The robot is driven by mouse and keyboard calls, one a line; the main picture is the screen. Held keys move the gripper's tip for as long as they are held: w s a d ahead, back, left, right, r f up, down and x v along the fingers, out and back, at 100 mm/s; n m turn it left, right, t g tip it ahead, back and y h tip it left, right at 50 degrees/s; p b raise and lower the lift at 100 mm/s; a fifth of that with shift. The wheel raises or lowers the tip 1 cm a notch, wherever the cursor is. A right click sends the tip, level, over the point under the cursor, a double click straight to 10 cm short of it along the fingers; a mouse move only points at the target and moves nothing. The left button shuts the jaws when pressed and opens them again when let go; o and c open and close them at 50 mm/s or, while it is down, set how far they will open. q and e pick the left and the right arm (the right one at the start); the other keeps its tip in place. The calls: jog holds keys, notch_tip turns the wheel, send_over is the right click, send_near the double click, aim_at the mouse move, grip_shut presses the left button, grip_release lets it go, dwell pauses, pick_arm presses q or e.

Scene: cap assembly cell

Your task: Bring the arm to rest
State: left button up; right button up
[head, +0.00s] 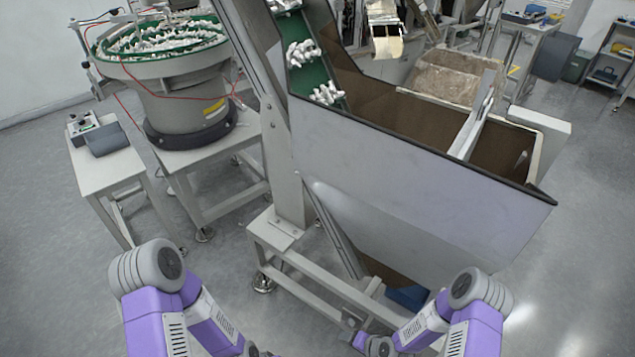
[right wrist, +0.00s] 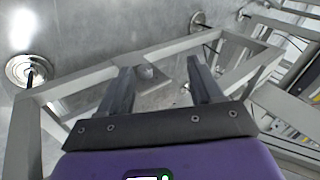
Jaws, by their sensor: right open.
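My two purple and grey arms enter the head view at the bottom, one on each side, bent with their forearms pointing down and inward. My right gripper (right wrist: 161,72) shows in the right wrist view. Its two dark fingers are spread apart with nothing between them. Behind the fingers are a light metal frame and the grey floor, and I see no contact with them. My left gripper is below the lower edge of the head view and hidden.
A large grey hopper (head: 400,180) on a metal stand (head: 310,285) stands close in front of my arms. A bowl feeder (head: 185,95) with white parts stands at the back left, beside a small table (head: 100,175). Open floor (head: 590,240) lies to the right.

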jog(key=s+a+r+n+g+h, duration=0.1)
jog(key=s+a+r+n+g, duration=0.2)
jog(key=s+r, duration=0.75)
notch_tip(320, 180, up, 8)
jog(key=s+d+g+p, duration=0.1)
jog(key=s+p, duration=0.1)
jog(key=p, duration=0.7)
jog(key=shift+d, duration=0.15)
